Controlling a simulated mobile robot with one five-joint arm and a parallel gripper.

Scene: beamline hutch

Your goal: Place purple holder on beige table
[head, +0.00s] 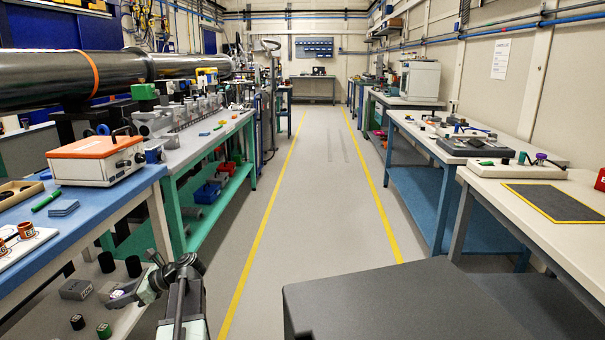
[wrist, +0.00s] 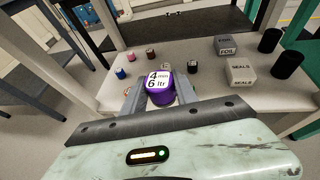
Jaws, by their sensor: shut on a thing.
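The purple holder (wrist: 160,88) has a white top label reading "4 mm 6 ltr". My gripper (wrist: 161,95) is shut on it, with a finger on each side. In the head view my gripper (head: 124,293) is low at the lower left, over the pale lower shelf beneath the blue-topped bench. The holder is small and partly hidden there. The beige table (head: 482,179) is at the right, across the aisle and far from my gripper. A black mat with a yellow border lies on it.
On the shelf around the holder are several small coloured cylinders, a "SEALS" box (wrist: 240,74), a "FOIL" box (wrist: 229,48) and black cylinders (wrist: 287,64). The blue bench (head: 115,200) overhangs the shelf. The aisle floor (head: 320,190) is clear.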

